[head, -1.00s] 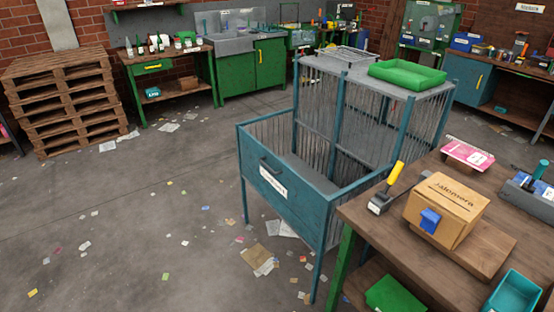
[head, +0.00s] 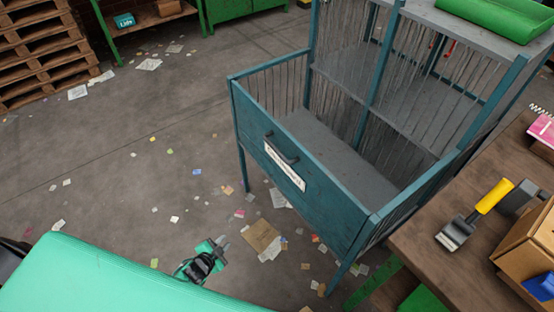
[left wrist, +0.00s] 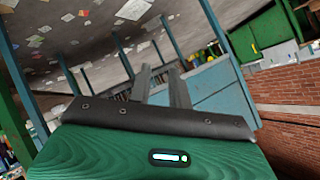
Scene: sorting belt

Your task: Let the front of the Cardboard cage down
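The Cardboard cage is a blue metal frame with grey bars, seen at the right of the head view. Its solid blue front (head: 325,210) stands upright, with a dark handle (head: 281,148) and a white label (head: 285,167) too small to read. My right gripper is not in view.
A wooden workbench (head: 430,245) stands close to the cage's right, bearing a yellow-handled tool (head: 478,213) and a cardboard box (head: 530,245). A green tray (head: 490,18) lies on the cage top. Scattered papers lie on the open floor to the left. Pallets (head: 35,50) stand at the far left.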

